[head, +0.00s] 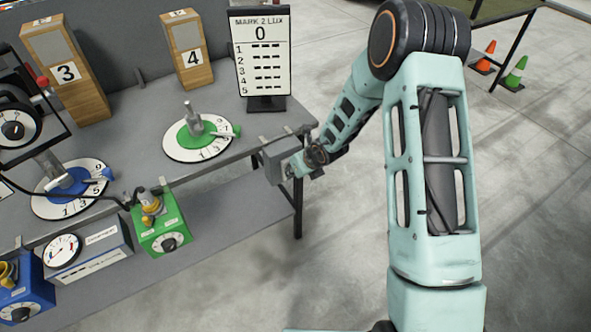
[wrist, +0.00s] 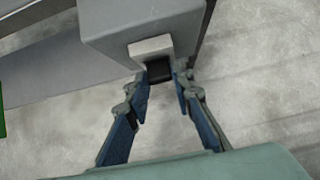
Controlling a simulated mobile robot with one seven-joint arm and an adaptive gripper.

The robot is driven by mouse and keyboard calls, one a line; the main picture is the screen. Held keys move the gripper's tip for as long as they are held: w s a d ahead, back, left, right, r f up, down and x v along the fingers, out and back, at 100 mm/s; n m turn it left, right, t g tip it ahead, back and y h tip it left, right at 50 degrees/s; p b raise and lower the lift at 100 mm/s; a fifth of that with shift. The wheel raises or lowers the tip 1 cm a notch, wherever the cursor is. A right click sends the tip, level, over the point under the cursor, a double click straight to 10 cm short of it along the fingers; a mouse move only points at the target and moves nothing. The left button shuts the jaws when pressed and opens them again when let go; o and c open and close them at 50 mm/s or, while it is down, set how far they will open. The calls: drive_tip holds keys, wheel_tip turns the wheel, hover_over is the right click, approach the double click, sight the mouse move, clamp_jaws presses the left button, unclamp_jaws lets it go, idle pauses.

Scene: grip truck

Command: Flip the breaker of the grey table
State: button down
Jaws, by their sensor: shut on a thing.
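The grey table (head: 245,118) stands at the left in the head view. A grey breaker box (head: 274,160) is fixed at its right front corner. In the wrist view the box (wrist: 135,35) fills the top middle, with a light grey block on its face and a dark switch lever (wrist: 159,73) below it. My gripper (head: 299,165) is at the box's right side in the head view. In the wrist view my gripper's fingers (wrist: 163,80) are closed on the dark lever, one on each side. The lever is hidden in the head view.
A green box (head: 160,225) hangs at the front edge.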

drive_tip(key=c, duration=1.7)
unclamp_jaws()
drive_tip(key=v, duration=1.2)
